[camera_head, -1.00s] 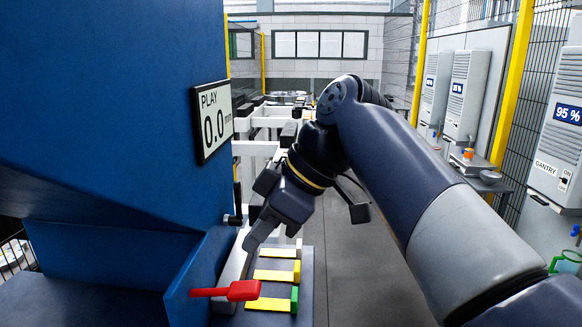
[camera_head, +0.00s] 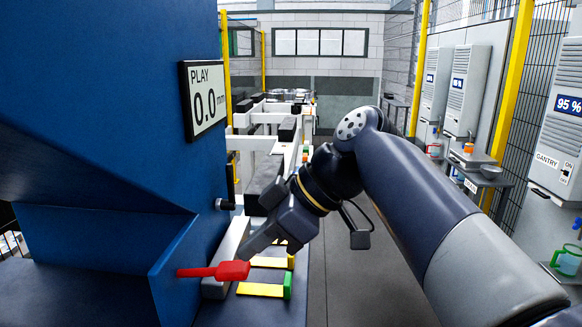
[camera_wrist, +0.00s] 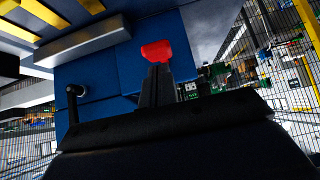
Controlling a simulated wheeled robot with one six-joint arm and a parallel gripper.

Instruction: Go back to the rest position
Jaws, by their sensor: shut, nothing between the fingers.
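My gripper (camera_head: 250,248) is at the end of my arm in the middle of the head view, pointing down and to the left. Its fingers are together with nothing visible between them. It appears just above and behind a red handle (camera_head: 232,271) on the blue machine's side. In the wrist view the red handle (camera_wrist: 157,51) shows just beyond my fingertips (camera_wrist: 158,72); I cannot tell the exact gap.
The blue machine (camera_head: 90,130) with a "PLAY 0.0 mm" display (camera_head: 204,97) fills the left. Yellow bars with a green block (camera_head: 288,285) lie on a ledge below. Wall cabinets (camera_head: 464,88) and fencing line the right. Grey floor (camera_head: 350,285) lies beneath my arm.

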